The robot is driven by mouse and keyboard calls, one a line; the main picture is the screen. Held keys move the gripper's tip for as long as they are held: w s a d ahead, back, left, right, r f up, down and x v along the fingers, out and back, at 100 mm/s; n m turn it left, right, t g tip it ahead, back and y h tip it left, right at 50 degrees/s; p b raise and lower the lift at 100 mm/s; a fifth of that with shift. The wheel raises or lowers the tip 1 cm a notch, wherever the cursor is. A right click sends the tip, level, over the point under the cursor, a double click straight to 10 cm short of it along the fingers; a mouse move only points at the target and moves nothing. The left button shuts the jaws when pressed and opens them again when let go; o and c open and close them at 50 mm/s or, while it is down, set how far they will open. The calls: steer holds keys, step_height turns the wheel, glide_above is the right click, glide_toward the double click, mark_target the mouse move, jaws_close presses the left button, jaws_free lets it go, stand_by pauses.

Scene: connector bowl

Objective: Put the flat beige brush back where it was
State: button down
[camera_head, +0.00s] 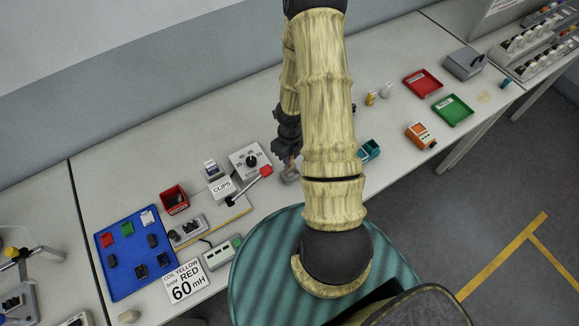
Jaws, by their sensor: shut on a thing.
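My gripper (290,153) is low over the middle of the table, left of my arm. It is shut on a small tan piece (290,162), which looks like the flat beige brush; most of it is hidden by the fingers. Right below it is a small pale grey block or holder (289,175). I cannot tell whether the brush touches it or is inside it. My arm covers part of the table to the right of the gripper.
Left of the gripper are a dial box (249,160), a red-handled lever (255,177), a CLIPS box (221,187) and a blue mat (125,265) with small parts. Right of my arm are a teal box (369,150), an orange device (420,135), and red (422,83) and green (453,110) trays.

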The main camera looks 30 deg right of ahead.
steer(key=shift+f, duration=0.1)
steer(key=shift+f+b, duration=1.5)
steer(key=shift+f, duration=0.4)
steer(key=shift+f, duration=0.15)
steer(key=c, duration=1.3)
jaws_free()
steer(key=shift+o, duration=0.2)
step_height(320, 180, up, 12)
steer(key=p, duration=1)
steer(key=shift+r, duration=0.2)
